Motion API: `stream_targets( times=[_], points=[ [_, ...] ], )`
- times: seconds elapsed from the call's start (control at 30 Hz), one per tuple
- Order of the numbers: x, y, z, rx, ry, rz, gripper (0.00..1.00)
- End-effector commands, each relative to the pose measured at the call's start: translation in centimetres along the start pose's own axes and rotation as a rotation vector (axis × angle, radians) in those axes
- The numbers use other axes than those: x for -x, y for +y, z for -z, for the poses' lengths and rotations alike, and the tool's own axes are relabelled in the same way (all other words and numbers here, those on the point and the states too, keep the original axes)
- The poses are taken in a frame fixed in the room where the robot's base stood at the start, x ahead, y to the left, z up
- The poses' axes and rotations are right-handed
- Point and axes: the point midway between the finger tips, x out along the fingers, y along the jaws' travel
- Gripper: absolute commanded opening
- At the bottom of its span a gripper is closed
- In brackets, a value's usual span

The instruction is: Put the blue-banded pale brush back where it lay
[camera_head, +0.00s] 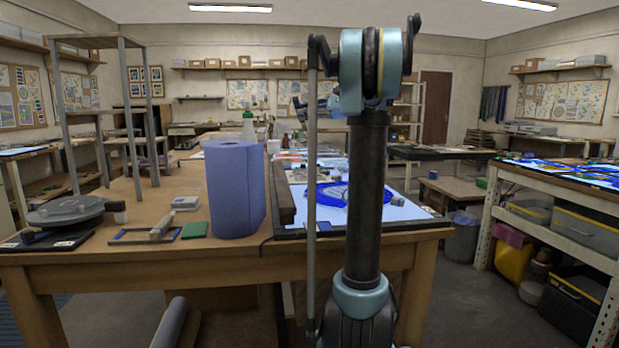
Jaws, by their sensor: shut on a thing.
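My gripper (301,109) shows only as a small dark shape left of my upright arm column, beyond a blue-grey wrist part. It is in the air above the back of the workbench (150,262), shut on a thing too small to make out. My arm hides part of this area. I cannot make out the blue-banded pale brush anywhere in this view, nor the place where it lay.
A blue paper roll (232,190) stands upright on the bench. Right of it lies a lit panel (408,212) with blue glass pieces (331,194). A turntable (65,211), a green pad (194,230) and a grey shelf frame (133,115) are to the left.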

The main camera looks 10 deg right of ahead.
Motion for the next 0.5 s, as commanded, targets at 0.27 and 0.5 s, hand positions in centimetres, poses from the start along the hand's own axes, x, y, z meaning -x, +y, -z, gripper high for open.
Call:
stream_targets(
  times=[0.27, 0.5],
  points=[
    [-0.10, -0.10, -0.14, 0.056, 0.071, -0.123, 0.00],
    [-0.13, -0.08, -0.10, 0.145, 0.185, -0.314, 0.00]
  ],
)
